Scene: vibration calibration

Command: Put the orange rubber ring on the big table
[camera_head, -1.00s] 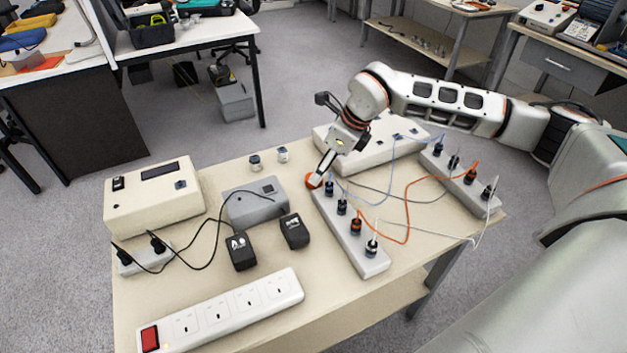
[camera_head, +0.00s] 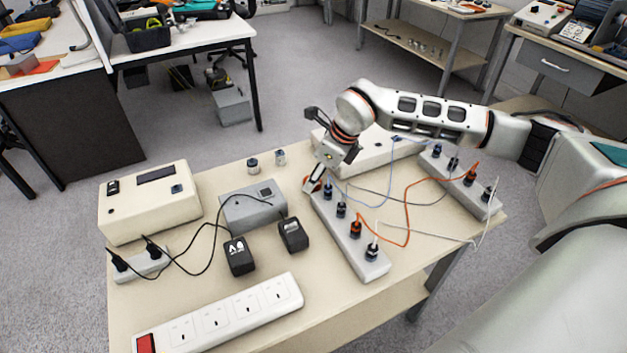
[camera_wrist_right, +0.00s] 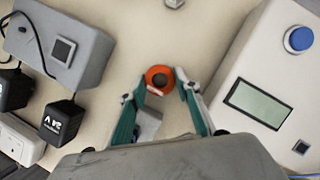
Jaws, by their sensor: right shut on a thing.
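The orange rubber ring (camera_wrist_right: 159,78) is between the fingertips of my right gripper (camera_wrist_right: 160,90) in the right wrist view. The gripper is shut on it. In the head view, my right gripper (camera_head: 314,184) is low over the beige table (camera_head: 205,265), by the far end of a white socket strip, and mostly hides the ring. I cannot tell whether the ring touches the tabletop. My left gripper is not in view.
The plugged socket strip (camera_head: 372,262) and a white box (camera_head: 375,150) flank the gripper. A grey box (camera_head: 252,208), black adapters and a cream box (camera_head: 150,205) stand left. Cables cross the right side. Other tables, including a white one (camera_head: 205,32), stand behind.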

